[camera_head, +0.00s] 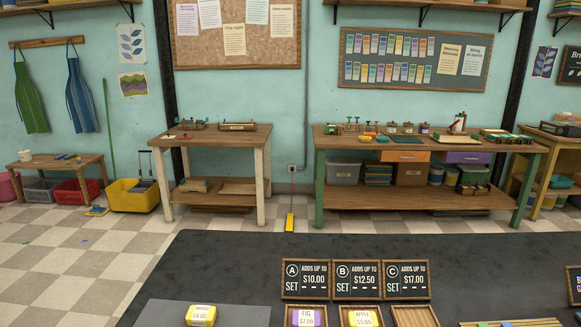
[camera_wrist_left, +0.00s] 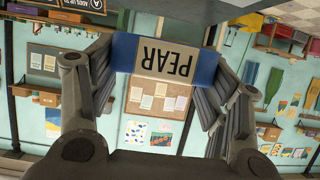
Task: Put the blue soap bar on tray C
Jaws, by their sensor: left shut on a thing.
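In the left wrist view, my left gripper (camera_wrist_left: 165,70) is shut on the blue soap bar (camera_wrist_left: 123,52), which has a tan label reading PEAR. One finger is at each end of the bar, and it is held up in the air. In the head view, tray C (camera_head: 415,315) is a wooden tray at the front edge of the picture, below the sign C (camera_head: 407,281) reading $17.00. The part of tray C in view looks empty. Neither gripper nor the blue bar shows in the head view.
Tray A holds a purple FIG bar (camera_head: 306,317); tray B holds a yellow bar (camera_head: 359,318). Another yellow bar (camera_head: 201,315) lies on a grey mat (camera_head: 255,316) at left. A wooden board (camera_head: 540,322) is at right. The dark tabletop (camera_head: 480,270) around the signs is clear.

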